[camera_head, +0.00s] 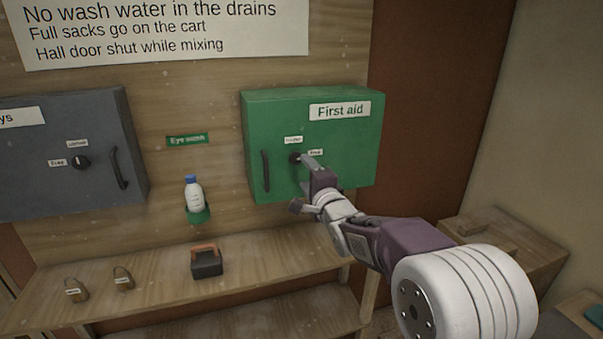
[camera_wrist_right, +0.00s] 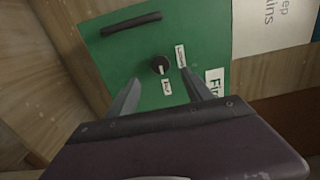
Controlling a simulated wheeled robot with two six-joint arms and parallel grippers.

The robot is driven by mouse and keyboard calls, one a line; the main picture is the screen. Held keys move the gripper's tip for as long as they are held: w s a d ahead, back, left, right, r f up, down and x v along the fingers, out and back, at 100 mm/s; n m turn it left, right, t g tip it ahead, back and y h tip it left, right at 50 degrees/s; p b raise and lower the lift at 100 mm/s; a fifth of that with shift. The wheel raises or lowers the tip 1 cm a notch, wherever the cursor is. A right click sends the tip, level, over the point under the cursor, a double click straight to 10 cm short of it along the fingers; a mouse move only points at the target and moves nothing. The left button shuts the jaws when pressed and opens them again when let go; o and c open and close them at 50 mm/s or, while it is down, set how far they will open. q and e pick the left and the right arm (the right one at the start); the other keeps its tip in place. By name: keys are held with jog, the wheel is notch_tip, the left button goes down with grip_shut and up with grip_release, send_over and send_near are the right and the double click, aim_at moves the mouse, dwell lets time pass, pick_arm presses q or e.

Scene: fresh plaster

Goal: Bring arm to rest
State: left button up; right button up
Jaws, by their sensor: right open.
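My right arm reaches in from the lower right in the head view. My right gripper (camera_head: 306,180) is in front of the green first aid cabinet (camera_head: 345,145), near its dark knob (camera_head: 295,158). In the right wrist view the two fingers of the right gripper (camera_wrist_right: 164,95) are apart, with nothing between them. The knob (camera_wrist_right: 159,65) shows beyond the fingertips, and I see no contact. The cabinet door is shut, with a dark handle (camera_head: 265,171) left of the knob. My left gripper is not in view.
A grey cabinet (camera_head: 50,180) hangs at left. An eye wash bottle (camera_head: 194,192) sits in a green holder between the cabinets. Below, a wooden bench (camera_head: 150,280) carries two padlocks (camera_head: 76,290) and a dark box (camera_head: 206,263) with a brown handle. Wooden boxes (camera_head: 500,240) stand at right.

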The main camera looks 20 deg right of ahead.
jog(key=s+a+f+n+g, duration=0.1)
jog(key=s+f+n+g, duration=0.4)
jog(key=f, duration=0.6)
jog(key=s+a+f+n+g, duration=0.1)
jog(key=s+f+g, duration=0.2)
jog(key=s+f, duration=0.6)
jog(key=s+f+n+g, duration=0.4)
jog(key=s+f+n, duration=0.1)
jog(key=s, duration=0.3)
jog(key=s+f+n+g, duration=0.4)
jog(key=s+f+n, duration=0.2)
jog(key=s, duration=0.3)
jog(key=shift+s+f+n+g, duration=0.3)
jog(key=shift+f+g, duration=0.1)
jog(key=shift+f, duration=0.05)
jog(key=shift+a, duration=0.1)
